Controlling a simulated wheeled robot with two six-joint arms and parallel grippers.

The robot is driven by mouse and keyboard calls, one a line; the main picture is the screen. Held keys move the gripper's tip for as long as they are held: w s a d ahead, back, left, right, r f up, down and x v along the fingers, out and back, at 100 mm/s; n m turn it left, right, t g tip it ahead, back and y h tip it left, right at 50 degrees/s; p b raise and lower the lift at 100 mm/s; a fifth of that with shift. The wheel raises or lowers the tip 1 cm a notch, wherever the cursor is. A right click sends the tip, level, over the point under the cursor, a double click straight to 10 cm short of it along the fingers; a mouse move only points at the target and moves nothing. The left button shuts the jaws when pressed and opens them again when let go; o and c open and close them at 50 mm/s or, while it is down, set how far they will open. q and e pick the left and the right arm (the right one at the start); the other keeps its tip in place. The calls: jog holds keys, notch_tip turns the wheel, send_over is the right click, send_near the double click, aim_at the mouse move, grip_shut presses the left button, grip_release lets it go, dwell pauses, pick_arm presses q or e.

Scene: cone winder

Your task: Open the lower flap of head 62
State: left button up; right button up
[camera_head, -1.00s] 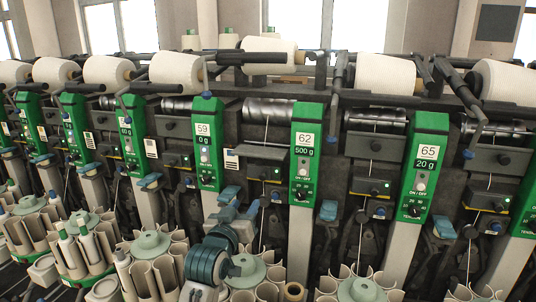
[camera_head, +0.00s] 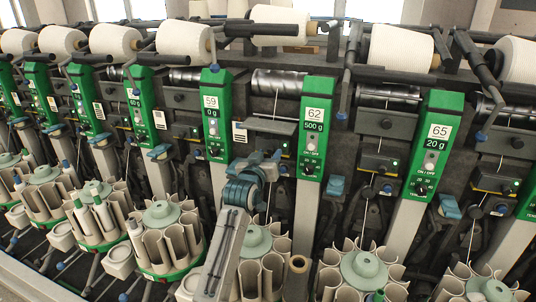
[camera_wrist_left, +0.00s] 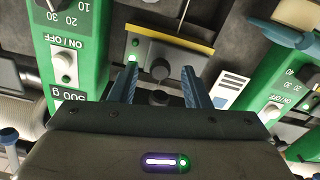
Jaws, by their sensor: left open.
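Head 62 has a green panel (camera_head: 314,128) marked "62" and "500 g". In the left wrist view this panel (camera_wrist_left: 68,50) is upside down at the left. To the picture left of the panel in the head view is a dark box, partly hidden by my gripper. In the left wrist view this box (camera_wrist_left: 175,52) has a yellow edge and a lit green light. My left gripper (camera_head: 268,158) is in front of this box. In the left wrist view its two blue fingers (camera_wrist_left: 158,78) are apart, with nothing clearly held between them; contact cannot be told. My right gripper is not in view.
Head 59's green panel (camera_head: 214,115) stands to the left and head 65's panel (camera_head: 434,145) to the right. Bobbin holders with grey tubes (camera_head: 262,262) stand below. White yarn cones (camera_head: 280,25) lie along the top.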

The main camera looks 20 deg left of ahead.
pick_arm(q)
jog(key=shift+w+f, duration=0.1)
jog(key=shift+w, duration=0.05)
grip_shut()
